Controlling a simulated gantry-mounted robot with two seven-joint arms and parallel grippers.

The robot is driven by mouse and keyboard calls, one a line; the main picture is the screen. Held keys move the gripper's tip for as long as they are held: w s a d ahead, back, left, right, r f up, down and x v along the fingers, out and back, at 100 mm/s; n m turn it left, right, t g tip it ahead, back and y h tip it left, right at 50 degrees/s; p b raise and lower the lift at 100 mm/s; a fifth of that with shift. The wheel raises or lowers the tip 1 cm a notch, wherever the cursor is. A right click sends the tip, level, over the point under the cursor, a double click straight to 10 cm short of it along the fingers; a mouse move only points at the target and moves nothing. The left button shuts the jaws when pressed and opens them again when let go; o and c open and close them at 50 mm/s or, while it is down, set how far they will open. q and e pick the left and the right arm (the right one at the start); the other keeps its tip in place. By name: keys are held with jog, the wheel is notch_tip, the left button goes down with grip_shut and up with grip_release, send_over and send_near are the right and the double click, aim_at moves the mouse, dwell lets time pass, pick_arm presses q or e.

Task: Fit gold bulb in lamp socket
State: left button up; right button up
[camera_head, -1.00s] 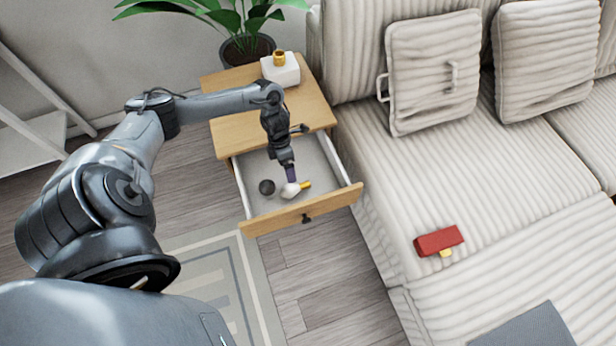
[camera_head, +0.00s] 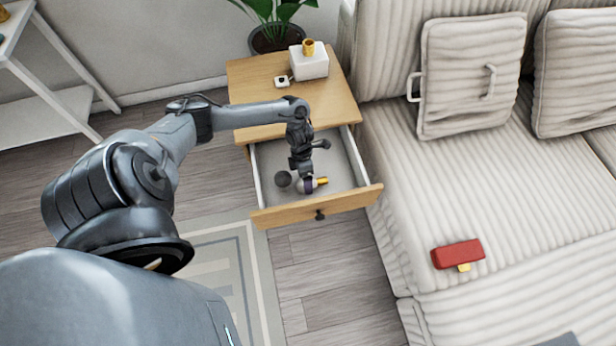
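The gold bulb (camera_head: 322,181) lies on its side in the open drawer, its gold end pointing right and its pale glass end partly hidden by my gripper. My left gripper (camera_head: 308,186) reaches down into the drawer with its purple fingertips at the bulb. The fingers are too small and overlapped to tell whether they are shut on it. The lamp, a white block base (camera_head: 309,66) with a gold socket (camera_head: 308,46) on top, stands at the back of the wooden side table. My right gripper is out of view.
A dark grey ball (camera_head: 283,178) lies in the drawer (camera_head: 318,208), left of the bulb. A small white object (camera_head: 283,82) sits on the side table (camera_head: 255,98). A sofa (camera_head: 400,185) stands close on the right, with a red object (camera_head: 457,254) on its seat. A potted plant stands behind.

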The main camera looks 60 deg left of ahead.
pick_arm(q)
jog(key=shift+x, duration=0.9)
jog(key=shift+c, duration=0.4)
jog(key=c, duration=1.1)
jog(key=shift+o, duration=0.2)
jog(key=shift+r, duration=0.1)
